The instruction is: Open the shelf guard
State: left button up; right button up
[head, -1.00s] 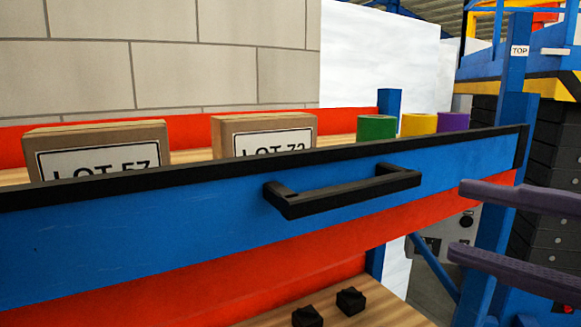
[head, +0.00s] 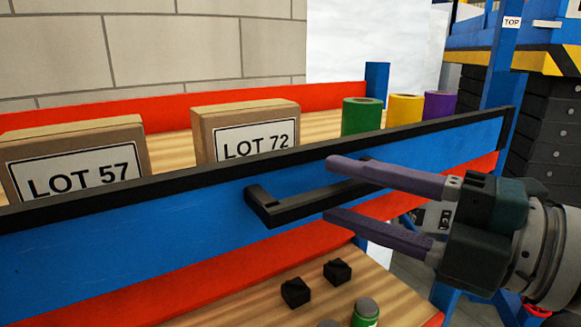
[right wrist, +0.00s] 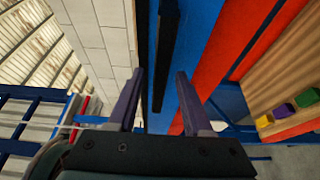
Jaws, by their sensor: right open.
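The shelf guard (head: 120,235) is a blue panel with a black top edge, standing upright across the front of the shelf. Its black bar handle (head: 285,211) is on the front face; the handle also shows in the right wrist view (right wrist: 166,55). My right gripper (head: 332,190) is open and empty, reaching in from the right. Its purple fingers overlap the right part of the handle in the head view, one above and one below the bar. In the right wrist view the bar lies between the fingers (right wrist: 160,74). Whether they touch it I cannot tell. My left gripper is out of view.
Behind the guard stand boxes LOT 57 (head: 80,170) and LOT 72 (head: 247,135), and green (head: 361,116), yellow (head: 404,110) and purple (head: 440,106) cylinders. Small black blocks (head: 337,271) and a green can (head: 365,313) sit on the wooden surface below. A blue post stands right.

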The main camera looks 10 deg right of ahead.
jog(key=shift+w+a, duration=0.45)
jog(key=shift+c, duration=0.3)
grip_shut()
dwell(0.9)
